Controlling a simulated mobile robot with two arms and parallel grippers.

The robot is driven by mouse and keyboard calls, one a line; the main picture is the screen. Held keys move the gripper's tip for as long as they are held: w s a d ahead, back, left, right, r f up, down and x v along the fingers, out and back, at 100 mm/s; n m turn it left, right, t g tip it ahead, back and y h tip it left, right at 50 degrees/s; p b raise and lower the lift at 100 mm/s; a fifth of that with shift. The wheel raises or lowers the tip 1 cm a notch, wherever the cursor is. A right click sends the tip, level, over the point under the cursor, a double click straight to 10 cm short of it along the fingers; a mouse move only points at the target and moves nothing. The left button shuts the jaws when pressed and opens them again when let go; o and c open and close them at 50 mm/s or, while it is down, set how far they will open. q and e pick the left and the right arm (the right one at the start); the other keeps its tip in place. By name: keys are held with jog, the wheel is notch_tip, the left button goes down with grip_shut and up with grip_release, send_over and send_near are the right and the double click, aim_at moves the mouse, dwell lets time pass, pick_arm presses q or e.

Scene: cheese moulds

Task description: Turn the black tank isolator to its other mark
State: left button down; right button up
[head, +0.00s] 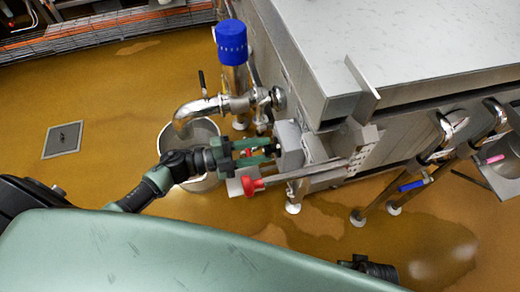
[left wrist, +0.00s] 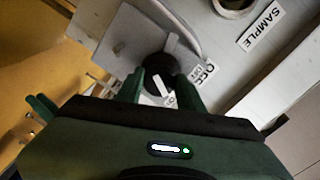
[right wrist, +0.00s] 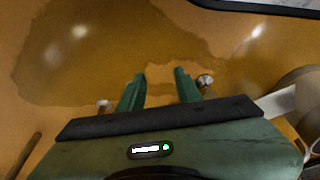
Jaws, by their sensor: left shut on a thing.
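The black tank isolator (left wrist: 158,66) is a round black knob on a grey plate in the left wrist view, with a pale pointer bar across it. My left gripper (left wrist: 160,88) is shut on it, a green finger on each side. A white OFF label (left wrist: 206,74) sits to its right; another label below it is partly hidden by the fingers. My right gripper (right wrist: 160,88) is open and empty above the wet floor.
A steel tap with a blue top (head: 232,42) and a pail (head: 203,132) stand close beside my left arm. A red handle (head: 252,186) sits just below the gripper. A SAMPLE label (left wrist: 263,26) is on the tank's face. The floor at left is clear, with a drain (head: 63,139).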

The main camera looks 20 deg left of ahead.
pick_arm(q)
jog(key=shift+s+f+m+b, duration=0.15)
jog(key=shift+m+b, duration=0.25)
jog(key=shift+m, duration=1.4)
pick_arm(e)
jog(key=shift+w+r, duration=0.2)
jog(key=shift+r, duration=0.7)
jog(key=shift+w+r, duration=0.15)
jog(key=shift+r, duration=0.75)
pick_arm(q)
jog(key=c, duration=0.9)
grip_release()
pick_arm(e)
jog(key=shift+s+f, duration=0.1)
pick_arm(q)
jog(key=v, duration=0.7)
jog(key=shift+s+a, duration=0.2)
jog(key=shift+a, duration=0.1)
pick_arm(e)
jog(key=shift+f, duration=0.4)
